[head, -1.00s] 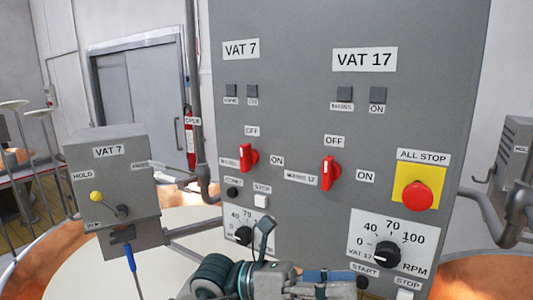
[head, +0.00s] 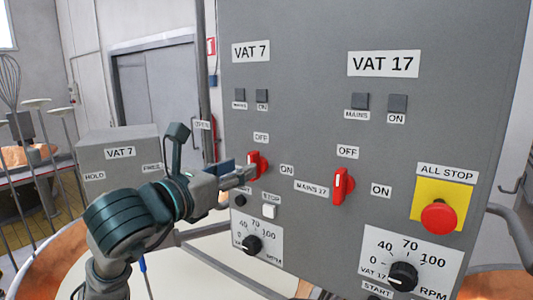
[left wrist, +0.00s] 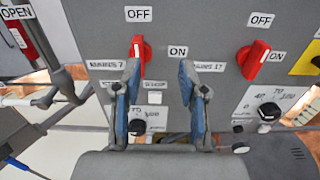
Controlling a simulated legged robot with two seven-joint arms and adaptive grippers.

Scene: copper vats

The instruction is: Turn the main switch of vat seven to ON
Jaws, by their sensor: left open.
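The red main switch of vat seven (head: 258,165) sits on the grey panel (head: 320,120) below the VAT 7 label (head: 251,51). Its handle points up, toward OFF; ON is marked at its right. In the left wrist view the switch (left wrist: 140,55) lies ahead of the fingertips, slightly left of the middle of the gap. My left gripper (head: 244,174) is close to the switch in the head view, partly overlapping its lower left. In the left wrist view its blue-padded fingers (left wrist: 158,80) are apart with nothing between them. My right gripper is not in view.
The similar red switch of vat 17 (head: 343,186) is to the right, also toward OFF. A red ALL STOP button (head: 438,217) is further right. Speed knobs (head: 252,244) and a white stop button (head: 269,211) lie below. A grey VAT 7 box (head: 118,150) stands left.

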